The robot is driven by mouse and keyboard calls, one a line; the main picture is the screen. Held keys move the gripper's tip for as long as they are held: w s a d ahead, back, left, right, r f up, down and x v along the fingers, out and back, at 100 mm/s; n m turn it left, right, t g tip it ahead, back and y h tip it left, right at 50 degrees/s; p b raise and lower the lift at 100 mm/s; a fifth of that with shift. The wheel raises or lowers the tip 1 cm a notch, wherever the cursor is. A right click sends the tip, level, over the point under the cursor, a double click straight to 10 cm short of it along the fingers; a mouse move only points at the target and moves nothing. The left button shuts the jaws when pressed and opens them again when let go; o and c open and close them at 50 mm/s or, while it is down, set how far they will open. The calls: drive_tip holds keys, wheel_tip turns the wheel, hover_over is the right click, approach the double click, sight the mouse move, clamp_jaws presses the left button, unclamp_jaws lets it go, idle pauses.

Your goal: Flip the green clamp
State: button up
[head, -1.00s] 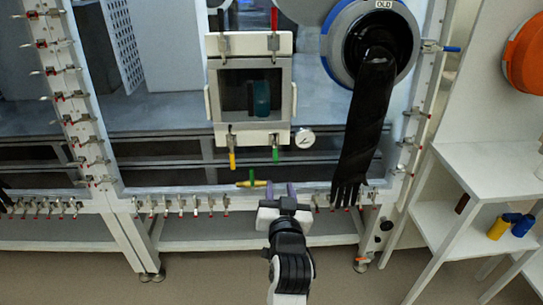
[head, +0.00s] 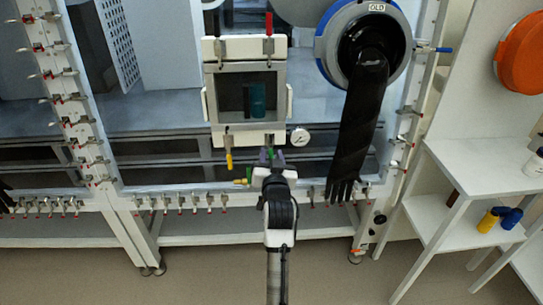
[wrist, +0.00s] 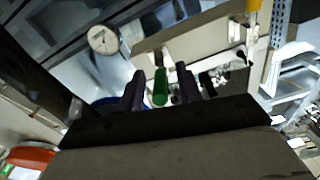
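The green clamp (head: 271,153) hangs at the lower right of the small hatch door (head: 214,105) on the glovebox front. In the head view my gripper (head: 272,156) is right at it and covers most of it. In the wrist view the green clamp handle (wrist: 160,88) points toward the camera between the two dark purple fingers of my gripper (wrist: 160,84). The fingers are open, with a visible gap on each side of the handle. I cannot see them touching it.
A yellow clamp (head: 229,160) hangs at the door's lower left. A pressure gauge (head: 300,137) sits just right of the door. A black glove (head: 355,130) hangs further right. A yellow-handled valve (head: 241,182) is below. White shelves (head: 480,168) stand at the right.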

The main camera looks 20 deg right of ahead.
drive_tip(key=shift+c, duration=0.2)
clamp_jaws()
drive_tip(key=shift+f+b, duration=0.15)
drive_tip(key=shift+b, duration=0.15)
